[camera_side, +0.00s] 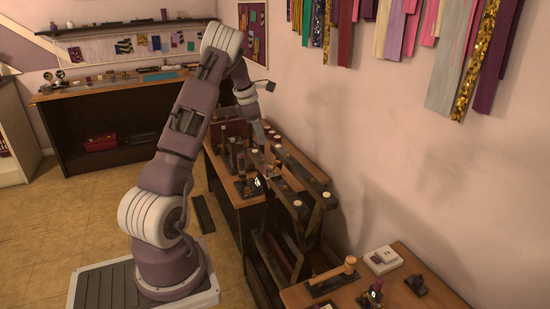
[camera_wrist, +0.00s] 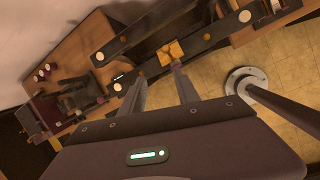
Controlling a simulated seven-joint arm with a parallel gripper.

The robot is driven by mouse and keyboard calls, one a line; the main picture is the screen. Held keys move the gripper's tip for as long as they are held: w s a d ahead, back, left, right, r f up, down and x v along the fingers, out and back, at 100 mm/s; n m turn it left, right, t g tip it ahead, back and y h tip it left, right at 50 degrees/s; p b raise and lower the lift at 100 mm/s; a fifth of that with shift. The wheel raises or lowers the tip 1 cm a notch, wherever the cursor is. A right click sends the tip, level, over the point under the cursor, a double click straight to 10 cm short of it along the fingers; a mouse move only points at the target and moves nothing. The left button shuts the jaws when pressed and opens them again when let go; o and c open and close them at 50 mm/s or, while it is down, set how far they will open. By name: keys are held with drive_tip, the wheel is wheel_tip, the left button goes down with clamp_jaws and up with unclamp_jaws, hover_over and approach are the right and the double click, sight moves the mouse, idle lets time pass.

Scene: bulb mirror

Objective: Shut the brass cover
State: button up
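A small golden-yellow piece (camera_wrist: 171,51), which looks like the brass cover, sits on a dark beam in the wrist view. It shows several small faces, and I cannot tell how far it stands open. In the side view the cover is too small to make out clearly. My gripper (camera_wrist: 158,74) has its two fingers apart, with nothing visible between them. The fingertips point at the beam, and the right one appears close to the golden piece. I cannot tell whether it touches. In the side view my gripper (camera_side: 268,152) hangs over the bench by the wall.
Dark beams with pale round knobs (camera_wrist: 245,16) cross the work area. A wooden bench (camera_side: 231,181) carries several small dark fittings. A nearer table (camera_side: 335,293) holds a wooden-handled tool (camera_side: 332,274) and a white block (camera_side: 382,260). Ribbons hang on the wall. Tiled floor (camera_side: 80,215) is open left.

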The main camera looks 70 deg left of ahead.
sight(277, 161)
drive_tip(key=shift+n+t+h, duration=0.5)
drive_tip(key=x, duration=0.3)
drive_tip(key=d+x, duration=0.1)
drive_tip(key=x, duration=0.5)
drive_tip(key=shift+w+d+f, duration=0.1)
drive_tip(key=shift+w+d, duration=0.05)
drive_tip(key=shift+w, duration=0.15)
drive_tip(key=shift+w+f, duration=0.25)
drive_tip(key=shift+f, duration=0.3)
clamp_jaws()
